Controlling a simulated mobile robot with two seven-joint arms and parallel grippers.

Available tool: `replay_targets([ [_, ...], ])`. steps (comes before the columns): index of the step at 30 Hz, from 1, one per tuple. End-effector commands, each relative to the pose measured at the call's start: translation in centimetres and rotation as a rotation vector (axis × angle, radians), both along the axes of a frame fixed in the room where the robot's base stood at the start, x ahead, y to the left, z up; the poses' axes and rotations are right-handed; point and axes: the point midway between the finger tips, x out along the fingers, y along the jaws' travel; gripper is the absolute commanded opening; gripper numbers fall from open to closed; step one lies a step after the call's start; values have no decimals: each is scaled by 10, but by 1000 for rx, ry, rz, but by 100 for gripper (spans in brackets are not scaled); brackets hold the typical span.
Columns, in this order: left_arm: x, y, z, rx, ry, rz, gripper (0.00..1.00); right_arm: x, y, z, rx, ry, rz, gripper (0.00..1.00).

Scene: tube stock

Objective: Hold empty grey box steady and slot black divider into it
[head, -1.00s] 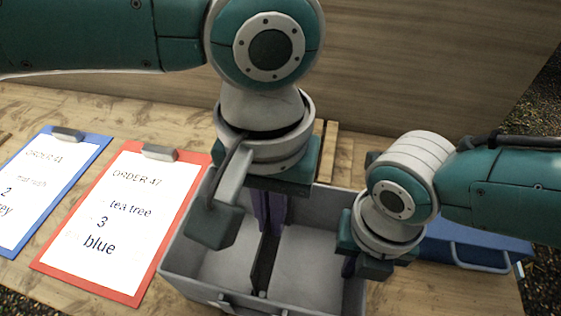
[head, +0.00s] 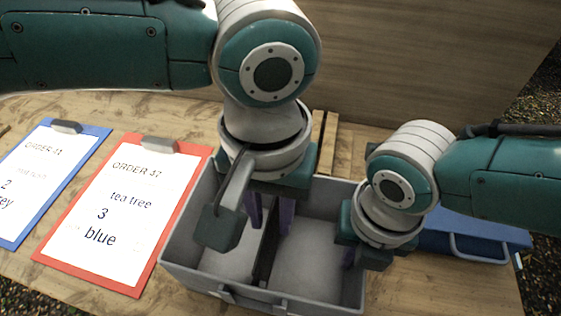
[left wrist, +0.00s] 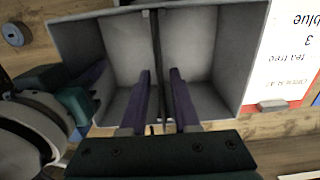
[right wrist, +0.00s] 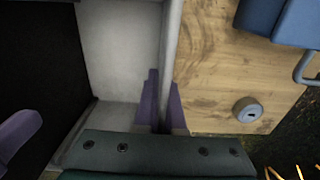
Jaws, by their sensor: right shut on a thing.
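The empty grey box (head: 190,280) stands on the wooden table. The black divider (head: 266,255) stands upright inside, running front to back and splitting the box into two compartments. It also shows in the left wrist view (left wrist: 157,45). My left gripper (head: 271,226) is over the rear half of the box, pointing down. Its purple fingers are open on either side of the divider, with gaps visible in the left wrist view. My right gripper (head: 350,258) is shut on the box's right wall (right wrist: 169,35), one finger inside and one outside. The divider's rear end is partly hidden by my left gripper.
A red clipboard (head: 120,215) and a blue clipboard (head: 45,180) lie left of the box. A blue bin (head: 475,235) with a grey handle is to the right. A round grey fitting (right wrist: 248,109) is on the table beside the box. A wooden panel rises behind.

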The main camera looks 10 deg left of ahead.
Motion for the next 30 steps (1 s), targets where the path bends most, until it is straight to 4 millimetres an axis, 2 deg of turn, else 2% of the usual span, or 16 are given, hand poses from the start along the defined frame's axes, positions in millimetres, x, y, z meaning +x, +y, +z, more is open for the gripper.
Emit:
replay_targets([
  [9,0,0,1,0,0,0,39,0,0,0,-1,0,0,0],
  [13,1,0,10,-3,-1,1,39,0,0,0,-1,0,0,0],
  [17,1,0,34,-2,-5,-2,39,0,0,0,-1,0,0,0],
  [24,1,0,88,-2,-4,-1,39,0,0,0,-1,0,0,0],
  [30,1,0,115,-1,-2,1,39,0,0,0,-1,0,0,0],
])
